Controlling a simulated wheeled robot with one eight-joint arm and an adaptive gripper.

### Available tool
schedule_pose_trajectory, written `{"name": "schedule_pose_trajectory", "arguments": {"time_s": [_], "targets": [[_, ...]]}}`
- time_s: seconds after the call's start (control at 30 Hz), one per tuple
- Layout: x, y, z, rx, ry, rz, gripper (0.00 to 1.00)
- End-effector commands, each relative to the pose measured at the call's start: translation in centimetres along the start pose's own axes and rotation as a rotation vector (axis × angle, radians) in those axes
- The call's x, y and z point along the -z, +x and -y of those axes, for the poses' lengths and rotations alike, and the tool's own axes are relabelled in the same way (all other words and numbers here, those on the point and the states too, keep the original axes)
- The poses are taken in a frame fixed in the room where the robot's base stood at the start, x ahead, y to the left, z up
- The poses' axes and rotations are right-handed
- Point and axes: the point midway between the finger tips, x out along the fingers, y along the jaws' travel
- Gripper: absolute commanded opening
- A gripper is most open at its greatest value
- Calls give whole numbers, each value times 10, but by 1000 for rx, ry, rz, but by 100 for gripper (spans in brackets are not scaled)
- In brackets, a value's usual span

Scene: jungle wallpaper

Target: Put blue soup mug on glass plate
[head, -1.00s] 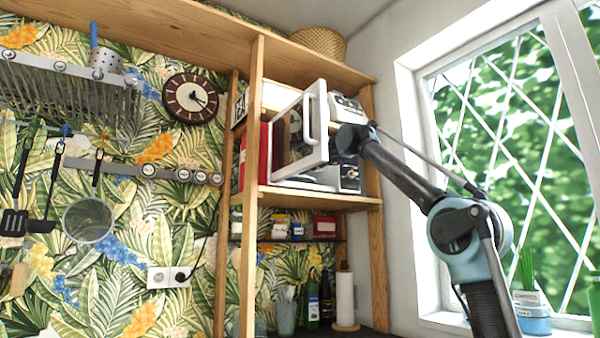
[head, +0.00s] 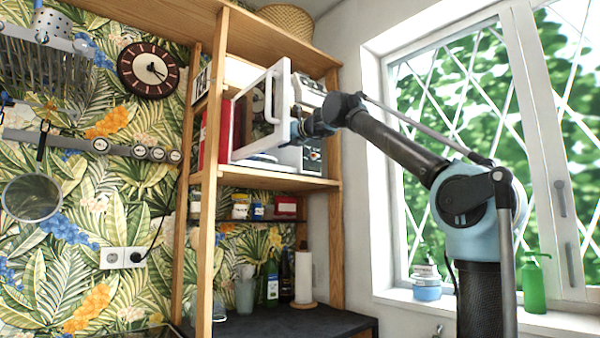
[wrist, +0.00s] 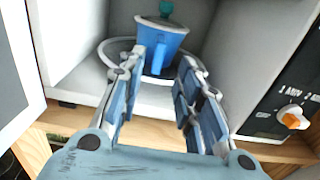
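A blue soup mug (wrist: 160,43) with a teal knob on top stands upright inside the open microwave in the wrist view. It appears to stand on the round, pale glass plate (wrist: 106,52), whose rim shows around it. My gripper (wrist: 162,62) is open, its fingers spread to either side just in front of the mug's lower part. I cannot tell whether the left fingertip touches the mug. In the head view my gripper (head: 299,129) is at the microwave opening, and the mug is hidden.
The microwave (head: 311,150) sits on a wooden shelf (head: 270,178), its door (head: 238,154) swung open to the left. Its control panel (wrist: 290,105) is close to the right of my gripper. A shelf post (head: 208,230) stands left; a window (head: 450,120) is right.

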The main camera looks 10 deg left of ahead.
Motion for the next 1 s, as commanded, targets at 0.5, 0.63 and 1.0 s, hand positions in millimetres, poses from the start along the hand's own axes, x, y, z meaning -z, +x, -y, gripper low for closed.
{"name": "schedule_pose_trajectory", "arguments": {"time_s": [0.5, 0.63, 1.0], "targets": [[58, -30, 12, -55, -329, -51, 32], [127, -62, 21, -125, -634, -119, 32], [378, -192, 46, -446, -1390, -395, 32]]}}
